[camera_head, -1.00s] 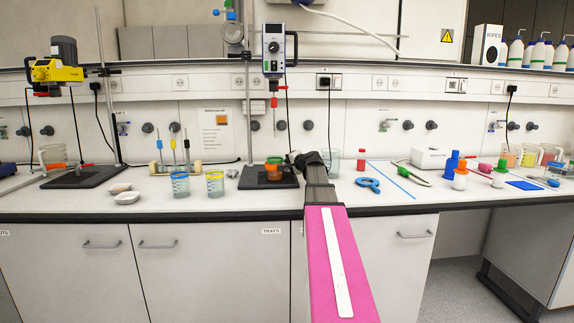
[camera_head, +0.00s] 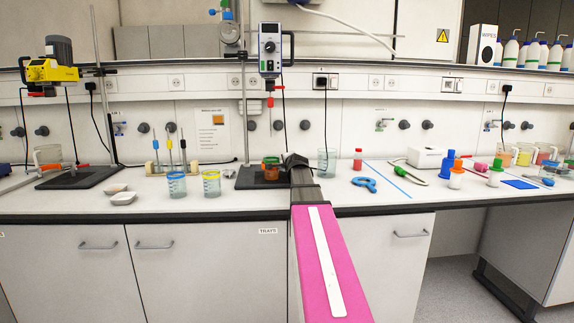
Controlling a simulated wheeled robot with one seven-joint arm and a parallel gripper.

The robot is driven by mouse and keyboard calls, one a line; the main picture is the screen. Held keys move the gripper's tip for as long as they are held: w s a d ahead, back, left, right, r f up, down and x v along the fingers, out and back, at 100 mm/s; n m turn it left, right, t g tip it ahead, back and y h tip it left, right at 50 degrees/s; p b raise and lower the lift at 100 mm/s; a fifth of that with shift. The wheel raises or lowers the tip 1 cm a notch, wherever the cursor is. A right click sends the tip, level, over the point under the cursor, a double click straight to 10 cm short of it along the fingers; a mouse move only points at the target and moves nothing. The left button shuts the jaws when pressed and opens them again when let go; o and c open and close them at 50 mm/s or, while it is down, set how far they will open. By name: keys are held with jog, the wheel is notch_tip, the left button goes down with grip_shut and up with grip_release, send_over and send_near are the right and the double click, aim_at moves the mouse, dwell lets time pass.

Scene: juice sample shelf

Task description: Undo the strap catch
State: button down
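A small vessel with an orange band (camera_head: 271,168) stands on the black base plate (camera_head: 246,180) of the middle stirrer stand. The band may be the strap; its catch is too small to make out or is hidden. My gripper (camera_head: 290,160) is at the end of my pink arm, just right of the vessel and overlapping the plate's right part. It is dark and seen from behind, so its fingers do not show clearly. I cannot tell whether it touches the vessel.
Two beakers with blue (camera_head: 176,184) and yellow (camera_head: 211,183) rims stand left of the plate. A clear beaker (camera_head: 326,163) and a red-capped bottle (camera_head: 357,160) stand right of my gripper. A blue clamp-like tool (camera_head: 363,184) lies nearby. The stirrer head (camera_head: 269,50) hangs above.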

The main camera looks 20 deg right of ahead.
jog(key=shift+s, duration=0.1)
dwell(0.4)
jog(key=c, duration=1.2)
grip_release()
jog(key=shift+d, duration=0.1)
jog(key=v, duration=1)
jog(key=shift+s+a, duration=0.25)
jog(key=shift+s, duration=0.1)
